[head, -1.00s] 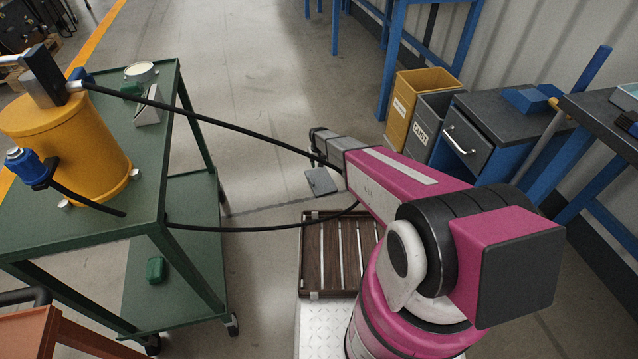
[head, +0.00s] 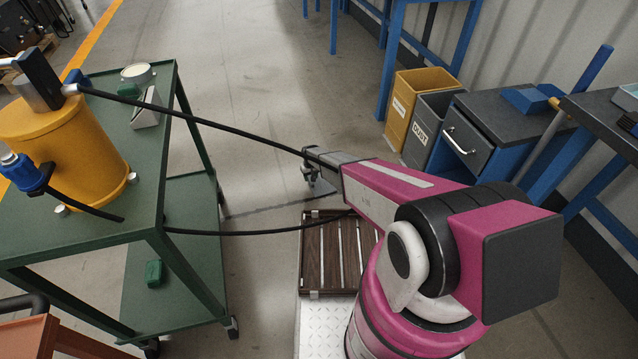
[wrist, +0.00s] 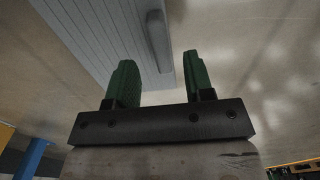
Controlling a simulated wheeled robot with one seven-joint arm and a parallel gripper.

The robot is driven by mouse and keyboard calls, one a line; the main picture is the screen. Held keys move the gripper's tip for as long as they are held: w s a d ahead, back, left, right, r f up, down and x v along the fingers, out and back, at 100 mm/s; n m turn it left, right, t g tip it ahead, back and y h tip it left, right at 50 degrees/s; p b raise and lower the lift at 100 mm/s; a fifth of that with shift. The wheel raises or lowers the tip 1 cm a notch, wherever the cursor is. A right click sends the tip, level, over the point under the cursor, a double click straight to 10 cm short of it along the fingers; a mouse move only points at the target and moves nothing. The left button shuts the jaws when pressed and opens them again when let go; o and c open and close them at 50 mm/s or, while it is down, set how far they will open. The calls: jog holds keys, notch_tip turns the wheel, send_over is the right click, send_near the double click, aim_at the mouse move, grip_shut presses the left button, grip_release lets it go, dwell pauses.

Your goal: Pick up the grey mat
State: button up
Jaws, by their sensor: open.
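In the wrist view, a ribbed grey panel (wrist: 95,35) with a raised bar, which looks like the mat, fills the upper left and runs out of frame. My gripper (wrist: 160,75) has two green fingers set wide apart, with nothing between them. The panel's near edge shows between and beyond the fingertips; I cannot tell the exact gap.
A green cart (head: 100,225) with a yellow drum (head: 70,140) stands at left. Black hoses (head: 215,125) run from it towards my arm. A brown slatted rack (head: 322,270) is below. Yellow (head: 402,110) and grey (head: 425,125) bins stand at right. Open floor lies beyond.

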notch_tip(320, 180, down, 4)
jog(key=shift+a+r, duration=0.1)
jog(key=shift+r, duration=0.15)
grip_shut()
jog(key=shift+r, duration=0.15)
jog(key=shift+r, duration=0.55)
jog(key=r, duration=0.1)
jog(key=a+r, duration=0.1)
jog(key=r, duration=0.1)
jog(key=shift+s+r, duration=0.1)
jog(key=shift+r, duration=0.15)
jog(key=s+a+r, duration=0.2)
jog(key=a+r, duration=0.4)
jog(key=a, duration=0.4)
jog(key=shift+a, duration=0.25)
jog(key=shift+r, duration=0.1)
